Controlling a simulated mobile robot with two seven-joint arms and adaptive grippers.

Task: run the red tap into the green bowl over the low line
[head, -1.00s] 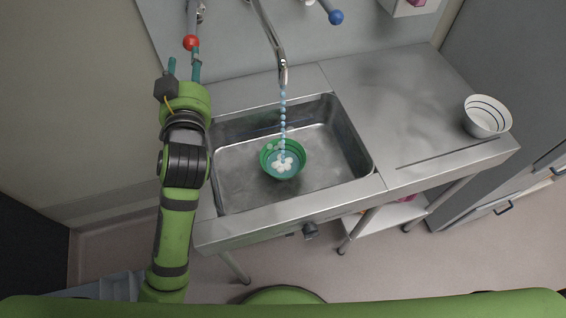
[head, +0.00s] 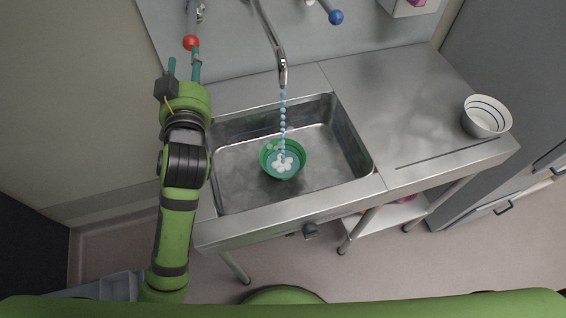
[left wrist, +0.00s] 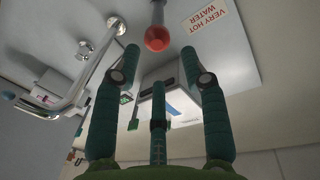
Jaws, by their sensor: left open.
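The red tap's ball knob (head: 191,43) is at the upper left of the head view, on a metal lever. It also shows at the top of the left wrist view (left wrist: 158,38), just beyond my fingertips. My left gripper (head: 184,66) is open and empty, close below the knob. The spout (head: 282,70) runs a stream of pale blue drops (head: 283,112) into the green bowl (head: 299,170) on the sink floor. The bowl holds bluish water with whitish blobs at the surface. The lines inside it are too small to judge against the level. My right gripper is not seen.
The steel sink (head: 340,150) surrounds the bowl. A blue ball knob (head: 336,17) is right of the spout. A white bowl with dark lines (head: 487,117) stands on the otherwise clear drainboard (head: 400,95).

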